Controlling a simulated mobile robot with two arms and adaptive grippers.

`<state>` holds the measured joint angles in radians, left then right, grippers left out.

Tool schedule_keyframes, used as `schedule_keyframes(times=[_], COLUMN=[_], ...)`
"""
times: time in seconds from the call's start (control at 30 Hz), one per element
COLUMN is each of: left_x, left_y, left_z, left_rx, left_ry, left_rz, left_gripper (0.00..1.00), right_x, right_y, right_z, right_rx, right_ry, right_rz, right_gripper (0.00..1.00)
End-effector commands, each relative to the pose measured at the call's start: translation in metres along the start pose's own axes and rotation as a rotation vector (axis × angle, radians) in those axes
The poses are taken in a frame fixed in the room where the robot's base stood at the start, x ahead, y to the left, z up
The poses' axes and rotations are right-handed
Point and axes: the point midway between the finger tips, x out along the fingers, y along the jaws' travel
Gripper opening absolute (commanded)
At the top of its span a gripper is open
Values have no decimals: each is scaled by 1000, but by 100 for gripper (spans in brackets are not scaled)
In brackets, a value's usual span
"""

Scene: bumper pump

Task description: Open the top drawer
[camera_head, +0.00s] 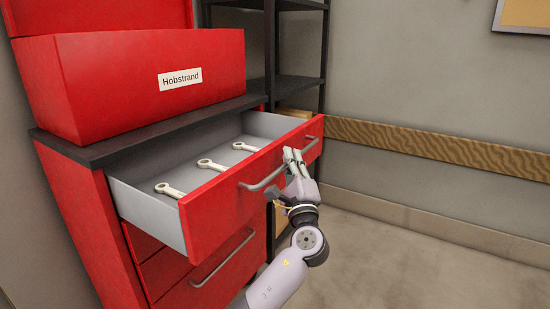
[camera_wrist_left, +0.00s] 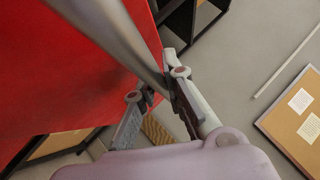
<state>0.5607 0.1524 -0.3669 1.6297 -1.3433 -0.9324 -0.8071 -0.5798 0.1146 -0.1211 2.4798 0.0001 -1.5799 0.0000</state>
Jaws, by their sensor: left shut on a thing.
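The top drawer (camera_head: 225,196) of the red cabinet is pulled well out, and its grey inside shows. Several wrenches lie in it, such as the front one (camera_head: 169,190). Its metal bar handle (camera_head: 259,184) runs along the red front. My left gripper (camera_head: 293,158) is at the handle, right of the middle of the drawer front. In the left wrist view the handle (camera_wrist_left: 118,32) runs between the fingers of the gripper (camera_wrist_left: 158,85), which is shut on it. My right gripper is not in view.
A red toolbox (camera_head: 125,85) labelled Hobstrand stands on the dark cabinet top (camera_head: 100,150). Lower drawers (camera_head: 205,275) are shut. A black shelf rack (camera_head: 300,88) stands behind the cabinet. The floor (camera_head: 420,265) at right is clear up to the wall with a wooden rail (camera_head: 440,147).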

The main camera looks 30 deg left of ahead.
Motion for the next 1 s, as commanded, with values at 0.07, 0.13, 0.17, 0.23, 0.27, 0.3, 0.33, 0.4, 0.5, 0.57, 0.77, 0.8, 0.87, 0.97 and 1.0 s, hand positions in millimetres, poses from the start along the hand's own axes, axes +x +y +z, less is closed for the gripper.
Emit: schedule_keyframes(times=[0.07, 0.13, 0.17, 0.23, 0.27, 0.3, 0.33, 0.4, 0.5, 0.57, 0.77, 0.8, 0.87, 0.97, 1.0], left_x=[-5, -6, -7, -8, -8, -8, -8, -8, -8, -8, -7, -7, -7, -7, -8], left_y=[0, -2, -2, -3, -3, -4, -4, -4, -3, -3, -4, -4, -5, -5, -5], left_z=[-5, -6, -7, -8, -8, -8, -8, -8, -8, -8, -8, -8, -7, -7, -7], left_rx=[3, 4, 4, 5, 5, 5, 5, 6, 6, 6, 4, 4, 3, 2, 2], left_ry=[1, 0, 0, 0, 0, 0, -1, -1, -1, -1, -1, -1, -1, -1, -1], left_rz=[6, 7, 7, 7, 7, 7, 7, 7, 7, 7, 6, 5, 4, 3, 3], left_gripper=[0, 0, 0, 0, 0, 0, 0, 0, 0, 0, 20, 20, 20, 20, 20], right_x=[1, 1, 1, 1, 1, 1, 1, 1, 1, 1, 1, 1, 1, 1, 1], right_y=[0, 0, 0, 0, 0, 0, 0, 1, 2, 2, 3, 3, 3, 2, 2], right_z=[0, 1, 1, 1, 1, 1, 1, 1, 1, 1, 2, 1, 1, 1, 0], right_rx=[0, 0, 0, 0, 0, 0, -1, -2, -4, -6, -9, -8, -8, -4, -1], right_ry=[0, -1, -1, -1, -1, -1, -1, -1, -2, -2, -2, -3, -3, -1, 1], right_rz=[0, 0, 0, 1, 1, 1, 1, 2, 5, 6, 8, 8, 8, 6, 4], right_gripper=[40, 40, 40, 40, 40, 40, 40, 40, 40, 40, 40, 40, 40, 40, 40])
